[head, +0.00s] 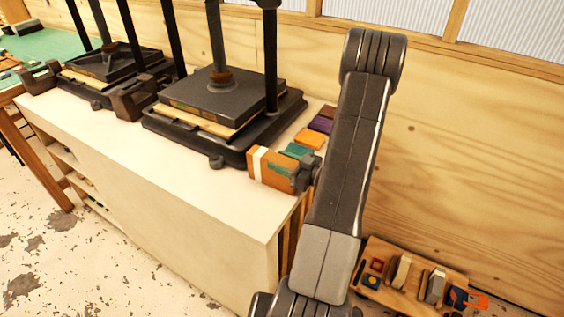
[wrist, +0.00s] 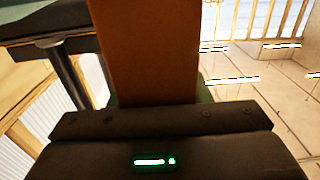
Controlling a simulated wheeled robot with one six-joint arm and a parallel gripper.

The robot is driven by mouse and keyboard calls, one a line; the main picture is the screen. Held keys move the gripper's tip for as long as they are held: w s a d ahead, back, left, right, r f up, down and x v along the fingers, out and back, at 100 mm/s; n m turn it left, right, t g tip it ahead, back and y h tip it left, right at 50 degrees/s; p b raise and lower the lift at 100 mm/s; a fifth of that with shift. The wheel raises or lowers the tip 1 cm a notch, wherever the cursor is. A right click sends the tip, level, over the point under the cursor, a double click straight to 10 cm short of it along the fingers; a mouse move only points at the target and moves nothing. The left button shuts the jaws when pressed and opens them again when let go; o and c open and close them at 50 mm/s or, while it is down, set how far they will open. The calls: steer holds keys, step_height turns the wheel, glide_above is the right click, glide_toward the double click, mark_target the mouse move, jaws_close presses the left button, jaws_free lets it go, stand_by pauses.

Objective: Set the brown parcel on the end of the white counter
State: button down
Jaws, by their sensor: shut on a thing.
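The brown parcel (head: 258,168) has a white band and shows near the right end of the white counter (head: 235,205). My gripper (head: 281,173) is shut on it from the right side, with a green finger pad against its face. The parcel's lower edge looks close to the counter top; I cannot tell whether it touches. In the wrist view the parcel (wrist: 145,50) stands out from between the jaws of my gripper (wrist: 158,98), and its far end is cut off by the frame.
A black press (head: 222,100) stands on the counter just behind the parcel, with a second press (head: 110,65) farther left. Several coloured blocks (head: 308,138) lie along the back edge. The counter's front right corner is bare. A wooden board with small items (head: 415,280) is lower right.

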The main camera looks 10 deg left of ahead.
steer(key=c, duration=0.7)
jaws_free()
steer(key=shift+d, duration=0.1)
steer(key=b+v, duration=0.3)
steer(key=v, duration=1)
steer(key=shift+s+d+r, duration=0.1)
steer(key=shift+d, duration=0.2)
steer(key=shift+p+x, duration=1.55)
steer(key=shift+x, duration=5.35)
steer(key=shift+s+d, duration=0.1)
steer(key=shift+d, duration=0.05)
